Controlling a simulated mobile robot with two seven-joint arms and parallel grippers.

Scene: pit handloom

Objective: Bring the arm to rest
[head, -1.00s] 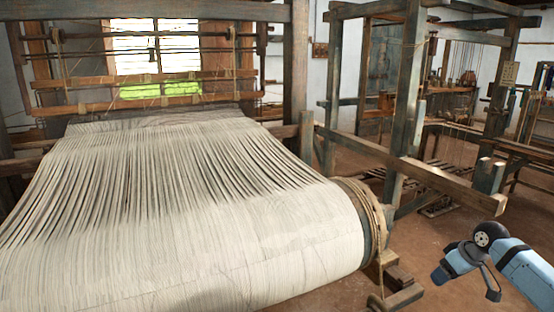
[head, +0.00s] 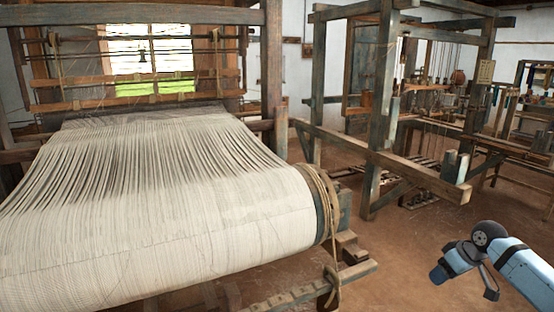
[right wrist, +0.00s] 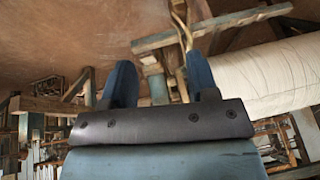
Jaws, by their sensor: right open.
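My right arm (head: 525,272) comes in at the lower right of the head view, bent at a dark round joint. My right gripper (head: 441,273) points down and left over the bare floor, apart from the loom. In the right wrist view its two blue fingers (right wrist: 159,62) stand apart with nothing between them. My left gripper is in neither current view.
A loom with a wide roll of pale warp threads (head: 160,200) fills the left. Its roll end is wrapped in rope (head: 325,205), above wooden blocks (head: 350,260). A second wooden loom frame (head: 385,110) stands behind. Brown floor (head: 400,240) around my right arm is clear.

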